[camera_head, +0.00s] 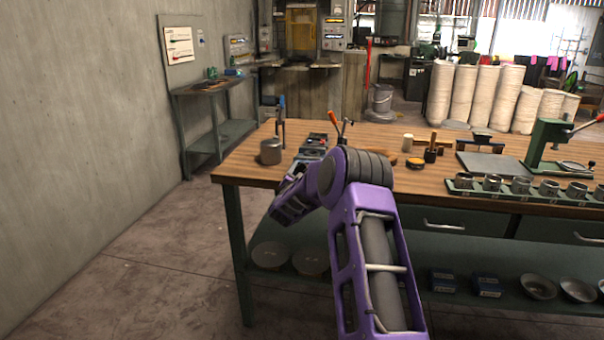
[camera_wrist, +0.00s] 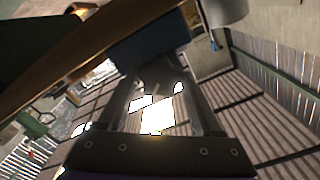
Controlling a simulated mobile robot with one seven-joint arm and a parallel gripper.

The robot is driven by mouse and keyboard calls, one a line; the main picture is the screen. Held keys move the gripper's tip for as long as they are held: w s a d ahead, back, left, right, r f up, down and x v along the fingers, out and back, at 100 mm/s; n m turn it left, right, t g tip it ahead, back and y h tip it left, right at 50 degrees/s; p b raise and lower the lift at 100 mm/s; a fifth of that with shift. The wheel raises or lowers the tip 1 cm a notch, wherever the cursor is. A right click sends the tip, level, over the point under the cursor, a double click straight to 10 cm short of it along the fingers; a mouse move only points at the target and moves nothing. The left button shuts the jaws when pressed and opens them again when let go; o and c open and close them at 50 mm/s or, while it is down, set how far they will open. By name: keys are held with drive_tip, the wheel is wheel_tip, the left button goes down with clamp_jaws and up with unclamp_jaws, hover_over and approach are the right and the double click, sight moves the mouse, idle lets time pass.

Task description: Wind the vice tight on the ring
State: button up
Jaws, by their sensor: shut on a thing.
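The vice (camera_head: 312,146), a dark grey and blue block, sits at the front left of the wooden bench, partly behind my arm. In the wrist view a dark blue block (camera_wrist: 150,42), seemingly the vice's body, is just beyond my fingertips. My gripper (camera_wrist: 162,76) is shut on a dark grey piece between its fingertips, seemingly the vice handle; its shape is hard to make out in the dim light. I cannot make out the ring between the jaws.
A grey metal cylinder (camera_head: 271,152) stands on the bench left of the vice; a grey cylinder also shows in the wrist view (camera_wrist: 224,10). An orange-handled tool (camera_head: 335,119) rises behind the vice. A green rack of metal cups (camera_head: 480,192) lies along the right front of the bench.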

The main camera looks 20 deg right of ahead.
drive_tip(key=m, duration=0.4)
drive_tip(key=shift+m, duration=0.3)
drive_tip(key=m, duration=2.8)
drive_tip(key=shift+f+m, duration=0.15)
drive_tip(key=shift+m, duration=0.15)
drive_tip(key=o, duration=1.4)
